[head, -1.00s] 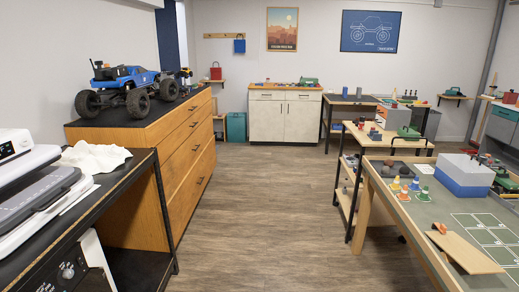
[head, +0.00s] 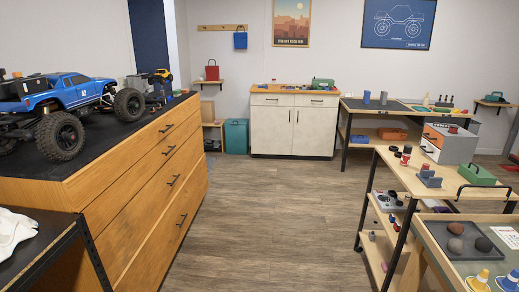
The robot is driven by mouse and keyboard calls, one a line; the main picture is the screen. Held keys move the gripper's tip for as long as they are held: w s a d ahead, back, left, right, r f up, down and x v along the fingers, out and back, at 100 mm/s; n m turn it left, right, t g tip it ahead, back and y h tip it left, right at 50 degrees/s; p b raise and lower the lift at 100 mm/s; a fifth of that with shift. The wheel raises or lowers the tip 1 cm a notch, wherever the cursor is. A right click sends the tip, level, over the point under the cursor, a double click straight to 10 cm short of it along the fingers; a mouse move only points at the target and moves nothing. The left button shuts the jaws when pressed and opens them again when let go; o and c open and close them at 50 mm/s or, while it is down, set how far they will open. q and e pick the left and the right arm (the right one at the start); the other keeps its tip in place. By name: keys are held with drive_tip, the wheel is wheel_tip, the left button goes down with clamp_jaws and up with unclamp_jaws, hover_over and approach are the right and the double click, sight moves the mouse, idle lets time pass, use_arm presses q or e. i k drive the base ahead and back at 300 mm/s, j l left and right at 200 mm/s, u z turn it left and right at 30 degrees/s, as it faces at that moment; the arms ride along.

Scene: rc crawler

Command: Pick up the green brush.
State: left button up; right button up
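I cannot make out a green brush for certain in the head view. Small items with some green stand on the dark-topped table (head: 375,106) at the back right, too small to tell apart. Neither of my grippers is in view.
A wooden drawer cabinet (head: 150,165) with a blue truck (head: 60,95) stands at left. A white cabinet (head: 291,125) stands at the back beside a teal bin (head: 236,137). A wooden cart (head: 410,178) and a table with cones (head: 480,278) stand at right. The floor (head: 270,220) between is clear.

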sight(177, 92)
drive_tip(key=i+u, duration=0.15)
drive_tip(key=i, duration=0.4)
drive_tip(key=i+u, duration=0.2)
drive_tip(key=i, duration=0.35)
drive_tip(key=i+l+u, duration=0.15)
drive_tip(key=i, duration=0.4)
drive_tip(key=i+l+u, duration=0.15)
drive_tip(key=i, duration=0.4)
drive_tip(key=i+l+u, duration=0.15)
drive_tip(key=i+u, duration=0.2)
drive_tip(key=i, duration=0.45)
drive_tip(key=u, duration=1.4)
drive_tip(key=z, duration=1.4)
drive_tip(key=i+u, duration=0.15)
drive_tip(key=u, duration=0.25)
drive_tip(key=i+l+u, duration=0.1)
drive_tip(key=u, duration=0.3)
drive_tip(key=l, duration=0.1)
